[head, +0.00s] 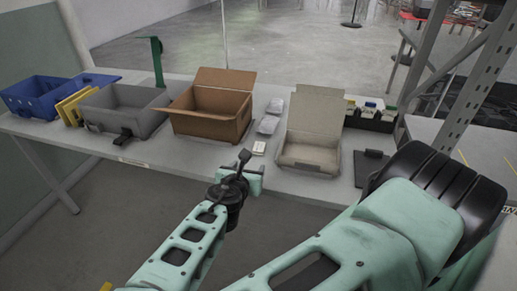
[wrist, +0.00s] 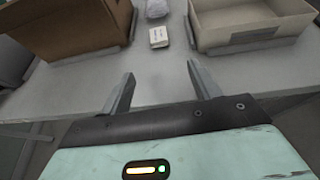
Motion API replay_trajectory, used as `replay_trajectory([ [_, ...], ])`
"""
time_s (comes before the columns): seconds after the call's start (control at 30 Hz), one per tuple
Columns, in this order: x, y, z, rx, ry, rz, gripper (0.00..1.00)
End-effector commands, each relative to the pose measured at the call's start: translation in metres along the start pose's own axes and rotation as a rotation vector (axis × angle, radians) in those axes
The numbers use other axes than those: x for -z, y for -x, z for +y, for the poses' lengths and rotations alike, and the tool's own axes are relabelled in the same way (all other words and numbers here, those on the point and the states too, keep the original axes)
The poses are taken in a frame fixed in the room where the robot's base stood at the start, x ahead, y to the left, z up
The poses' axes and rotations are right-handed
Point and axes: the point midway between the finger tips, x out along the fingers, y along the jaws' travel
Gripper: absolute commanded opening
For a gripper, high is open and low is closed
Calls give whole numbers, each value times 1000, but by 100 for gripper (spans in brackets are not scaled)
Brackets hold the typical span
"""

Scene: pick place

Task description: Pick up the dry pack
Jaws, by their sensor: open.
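A small white pack with faint print (head: 259,148), which looks like the dry pack, lies flat on the grey table near its front edge, between two open boxes. In the wrist view the pack (wrist: 158,37) lies ahead of the gap between my fingers. My gripper (wrist: 160,75) is open and empty, with its two fingers apart and short of the pack. In the head view my gripper (head: 245,160) is at the table's front edge, just to the left of and nearer than the pack. Nothing covers the pack.
An open brown cardboard box (head: 205,125) stands left of the pack, and a shallower open beige box (head: 308,156) stands right. Clear wrapped packs (head: 268,124) lie behind it. A grey bin (head: 120,97) and a blue crate (head: 42,86) stand farther left.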

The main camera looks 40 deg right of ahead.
Motion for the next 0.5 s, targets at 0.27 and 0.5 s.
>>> replay_trajectory([
  [0.27,-1,-56,-2,8,-2,2,62],
  [0.5,0,-92,-1,4,-2,3,62],
])
